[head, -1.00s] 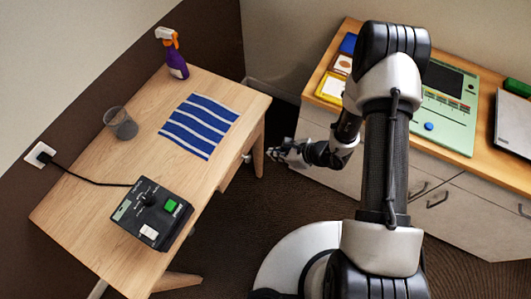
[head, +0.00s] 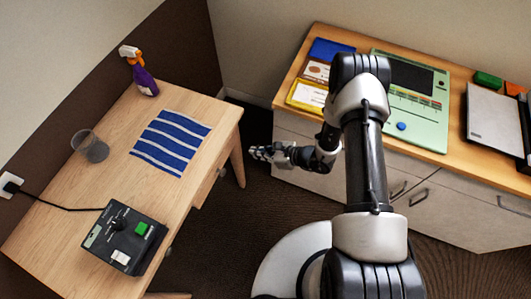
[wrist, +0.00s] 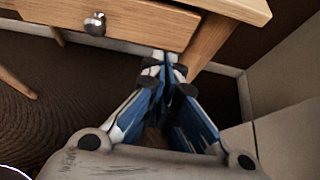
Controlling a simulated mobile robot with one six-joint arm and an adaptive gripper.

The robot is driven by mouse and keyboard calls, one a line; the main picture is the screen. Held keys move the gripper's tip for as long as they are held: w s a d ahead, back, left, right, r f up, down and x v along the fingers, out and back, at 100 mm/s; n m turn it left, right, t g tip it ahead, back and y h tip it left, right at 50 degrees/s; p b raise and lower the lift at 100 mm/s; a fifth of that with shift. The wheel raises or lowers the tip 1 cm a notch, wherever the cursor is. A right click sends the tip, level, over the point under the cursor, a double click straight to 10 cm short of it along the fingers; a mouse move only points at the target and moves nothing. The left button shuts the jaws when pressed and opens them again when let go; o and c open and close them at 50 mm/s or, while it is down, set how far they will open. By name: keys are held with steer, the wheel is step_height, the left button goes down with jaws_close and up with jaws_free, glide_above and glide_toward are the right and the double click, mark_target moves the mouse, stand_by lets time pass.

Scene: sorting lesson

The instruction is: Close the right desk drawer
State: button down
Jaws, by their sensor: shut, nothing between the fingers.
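The wooden desk (head: 190,103) stands at the left in the head view. In the wrist view its drawer (wrist: 150,22) is a pale wood front with a round metal knob (wrist: 95,24), beside a desk leg (wrist: 207,43). The knob also shows under the desk edge in the head view (head: 222,172). I cannot tell how far the drawer stands out. My gripper (head: 252,153) is low, to the right of the desk, apart from the drawer front. In the wrist view its fingers (wrist: 163,62) meet at the tips, empty, below and right of the knob.
On the desk are a striped cloth (head: 172,141), a cup (head: 90,147), a spray bottle (head: 143,78) and a black control box (head: 125,237). A cabinet (head: 440,205) stands at the right, behind my arm. Dark floor lies open between desk and cabinet.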

steer(key=b, duration=0.2)
glide_toward(230, 148)
steer(key=x, duration=0.4)
steer(key=shift+a+f, duration=0.2)
steer(key=shift+f, duration=0.15)
steer(key=shift+w+a+r, duration=0.1)
steer(key=shift+w+a, duration=0.15)
steer(key=shift+a, duration=0.2)
